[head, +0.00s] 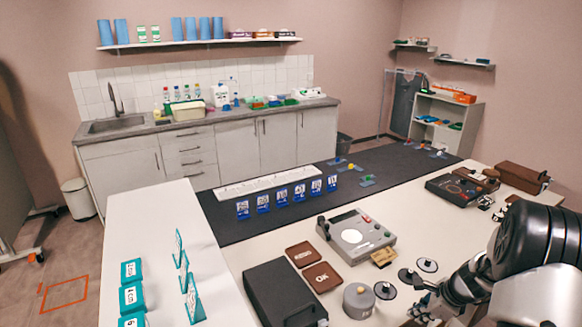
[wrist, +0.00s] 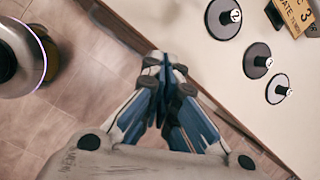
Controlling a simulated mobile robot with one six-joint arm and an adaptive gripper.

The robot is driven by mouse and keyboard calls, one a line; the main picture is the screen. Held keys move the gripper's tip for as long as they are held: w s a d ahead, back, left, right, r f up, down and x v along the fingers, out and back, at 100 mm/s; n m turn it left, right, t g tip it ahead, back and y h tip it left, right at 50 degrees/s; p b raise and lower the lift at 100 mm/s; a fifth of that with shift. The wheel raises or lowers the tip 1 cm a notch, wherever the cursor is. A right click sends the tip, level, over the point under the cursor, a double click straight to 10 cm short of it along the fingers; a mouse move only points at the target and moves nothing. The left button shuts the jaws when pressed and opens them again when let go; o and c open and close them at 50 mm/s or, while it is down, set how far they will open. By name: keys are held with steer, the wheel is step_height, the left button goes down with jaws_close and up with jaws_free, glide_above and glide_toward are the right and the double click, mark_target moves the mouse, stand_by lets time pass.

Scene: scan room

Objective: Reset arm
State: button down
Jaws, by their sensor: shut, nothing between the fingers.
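My gripper (wrist: 166,68) is shut and empty in the wrist view, its fingertips together above the tiled floor beside the white table's edge.
Black discs with knobs (head: 409,276) lie near the table edge, beside a grey round weight (head: 358,299) and a grey device (head: 356,233). Also there are a black case (head: 283,294), brown trays (head: 322,277) and blue numbered cards (head: 282,197) on a dark mat (head: 232,228).

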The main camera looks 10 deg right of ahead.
steer(key=s+a+r+n, duration=0.3)
steer(key=a+r+n, duration=0.3)
steer(key=a+r, duration=0.35)
steer(key=s+a+r+n, duration=0.3)
steer(key=a+r+n, duration=0.4)
steer(key=r, duration=0.4)
steer(key=s+a+r+n, duration=0.2)
steer(key=s+a+n, duration=0.1)
steer(key=s, duration=0.3)
steer(key=s+a+r+n+h, duration=0.1)
steer(key=s+a+r+n, duration=0.1)
steer(key=s+n, duration=0.3)
steer(key=s+a+r+n+h, duration=0.1)
steer(key=s+a+n, duration=0.3)
steer(key=s, duration=0.4)
steer(key=shift+s+a+r+n+t, duration=0.3)
steer(key=shift+a+r+n, duration=0.15)
steer(key=shift+a, duration=0.15)
